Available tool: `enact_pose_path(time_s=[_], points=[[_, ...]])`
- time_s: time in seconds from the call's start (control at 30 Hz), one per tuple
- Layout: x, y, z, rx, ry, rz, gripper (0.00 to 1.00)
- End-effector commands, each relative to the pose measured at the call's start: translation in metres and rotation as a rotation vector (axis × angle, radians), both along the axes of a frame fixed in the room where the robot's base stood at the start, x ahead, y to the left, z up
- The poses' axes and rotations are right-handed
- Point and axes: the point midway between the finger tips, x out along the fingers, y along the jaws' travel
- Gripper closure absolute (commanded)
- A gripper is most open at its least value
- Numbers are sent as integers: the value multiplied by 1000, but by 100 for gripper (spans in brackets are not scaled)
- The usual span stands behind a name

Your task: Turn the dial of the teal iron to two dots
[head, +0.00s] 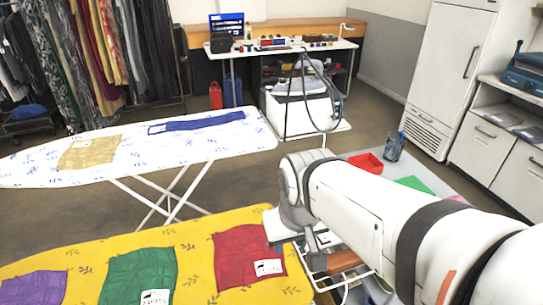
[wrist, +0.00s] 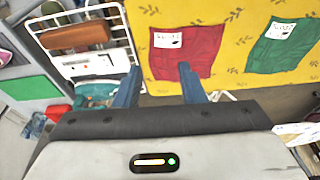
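My gripper (wrist: 160,69) shows in the wrist view with its two blue fingers apart and nothing between them. It hangs over the edge of the yellow ironing board. A teal object (wrist: 93,94) lies just left of the fingers, partly hidden by the left finger and the gripper body. It may be the teal iron, but I cannot make out its shape or its dial. It is beside a white panel with small markings (wrist: 85,65) in a white wire frame (wrist: 133,30). In the head view my arm covers most of this area.
The yellow board (head: 195,235) carries a red cloth (head: 240,250), a green cloth (head: 138,275) and a purple cloth (head: 35,288). A brown pad (wrist: 75,37) is in the wire frame. A white patterned ironing board (head: 220,140) stands behind. Open floor lies between the boards.

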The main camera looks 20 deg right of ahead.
Motion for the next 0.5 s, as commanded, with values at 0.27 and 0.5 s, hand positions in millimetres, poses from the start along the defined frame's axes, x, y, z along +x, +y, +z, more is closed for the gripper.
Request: enact_pose_path(time_s=[0.27,0.5], points=[[7,-2,3,3,6,-19,51],[70,-17,14,26,60,-184,51]])
